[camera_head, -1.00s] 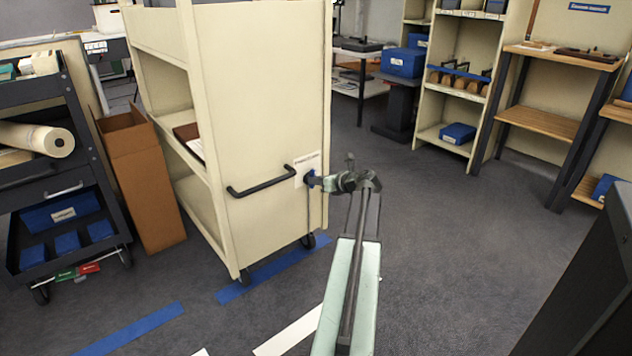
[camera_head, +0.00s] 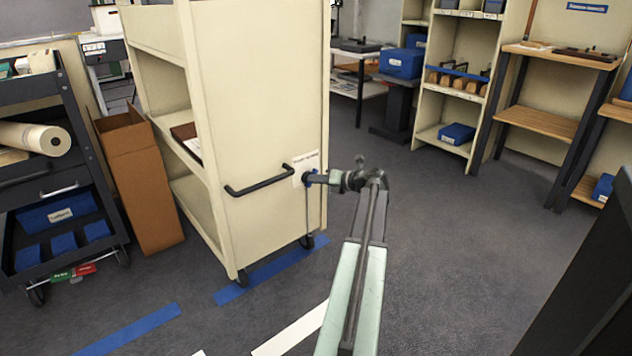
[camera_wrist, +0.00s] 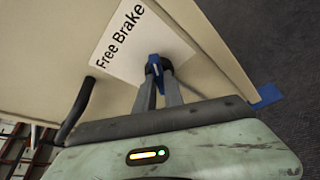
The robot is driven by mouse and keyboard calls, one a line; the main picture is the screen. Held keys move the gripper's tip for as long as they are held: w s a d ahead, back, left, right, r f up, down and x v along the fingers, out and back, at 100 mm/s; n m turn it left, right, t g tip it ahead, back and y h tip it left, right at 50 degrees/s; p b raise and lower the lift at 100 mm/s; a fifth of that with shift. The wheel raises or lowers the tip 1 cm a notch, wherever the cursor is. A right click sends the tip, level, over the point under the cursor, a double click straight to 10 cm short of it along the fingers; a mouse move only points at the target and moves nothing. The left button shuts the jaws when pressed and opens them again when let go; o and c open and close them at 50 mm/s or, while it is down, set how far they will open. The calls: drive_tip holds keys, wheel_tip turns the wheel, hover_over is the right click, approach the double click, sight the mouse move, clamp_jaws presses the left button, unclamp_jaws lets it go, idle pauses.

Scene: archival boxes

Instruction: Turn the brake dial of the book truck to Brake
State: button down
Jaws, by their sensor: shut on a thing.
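The cream book truck (camera_head: 265,110) stands at the centre of the head view with its end panel facing me. A white label (camera_wrist: 140,42) reading "Free Brake" is on the panel, right of a black handle (camera_head: 260,186). The small blue brake dial (camera_wrist: 155,64) sits just below the label in the wrist view. My gripper (camera_wrist: 157,70) is shut on the dial, a finger on each side. In the head view my gripper (camera_head: 312,178) reaches the panel from the right. The fingers hide part of the dial, and I cannot tell which word it points at.
A dark cart (camera_head: 75,190) and an open cardboard box (camera_head: 140,180) stand left of the truck. Blue floor tape (camera_head: 270,270) runs below the truck. Shelves (camera_head: 455,100) stand at the back right. The grey floor to the right is clear.

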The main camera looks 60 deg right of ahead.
drive_tip(key=shift+w+a, duration=0.1)
drive_tip(key=shift+a, duration=0.05)
drive_tip(key=c, duration=1.4)
unclamp_jaws()
drive_tip(key=shift+c, duration=0.2)
drive_tip(key=p+v, duration=0.2)
drive_tip(key=v, duration=0.5)
drive_tip(key=shift+s+r, duration=0.2)
drive_tip(key=shift+s, duration=0.2)
